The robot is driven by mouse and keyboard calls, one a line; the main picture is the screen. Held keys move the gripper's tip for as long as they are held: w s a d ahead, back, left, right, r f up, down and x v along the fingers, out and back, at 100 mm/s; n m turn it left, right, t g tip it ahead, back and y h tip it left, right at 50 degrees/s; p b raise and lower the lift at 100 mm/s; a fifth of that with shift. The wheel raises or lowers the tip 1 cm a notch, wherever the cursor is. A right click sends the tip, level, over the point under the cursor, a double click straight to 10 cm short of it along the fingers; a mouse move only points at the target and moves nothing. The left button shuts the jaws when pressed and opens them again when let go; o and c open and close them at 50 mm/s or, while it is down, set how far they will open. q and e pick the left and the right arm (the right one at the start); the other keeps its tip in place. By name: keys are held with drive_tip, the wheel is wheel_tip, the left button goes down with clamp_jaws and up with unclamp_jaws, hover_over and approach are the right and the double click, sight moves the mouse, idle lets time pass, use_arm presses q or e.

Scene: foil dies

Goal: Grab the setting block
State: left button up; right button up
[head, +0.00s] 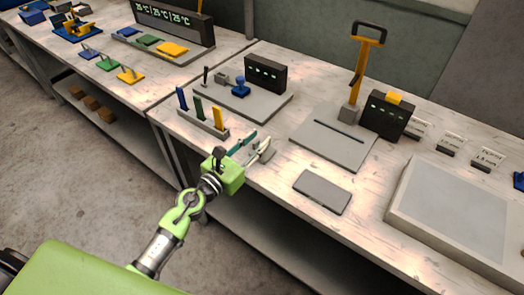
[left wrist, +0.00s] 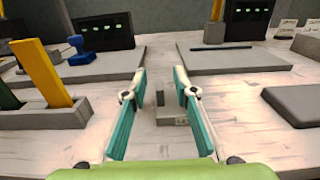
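A small grey stepped block (left wrist: 172,118), which looks like the setting block, sits on the light worktable with a small label on its front; the label is too small to read surely. In the head view the grey block (head: 267,153) shows partly beside my fingers. My left gripper (head: 259,141) is open, with teal pads inside its two fingers. In the left wrist view the open left gripper (left wrist: 160,80) has the block in the gap between its fingers, apart from both pads as far as I see. My right gripper is in neither view.
A grey holder (head: 205,124) with blue, green and yellow bars stands left of the gripper. A press with a yellow lever (head: 366,60) stands behind right. A dark flat plate (head: 322,192) and a large grey slab (head: 400,225) lie to the right. Several small labelled stands (head: 448,150) are at the back right.

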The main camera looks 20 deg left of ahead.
use_arm(q)
clamp_jaws()
drive_tip(key=shift+r, duration=0.1)
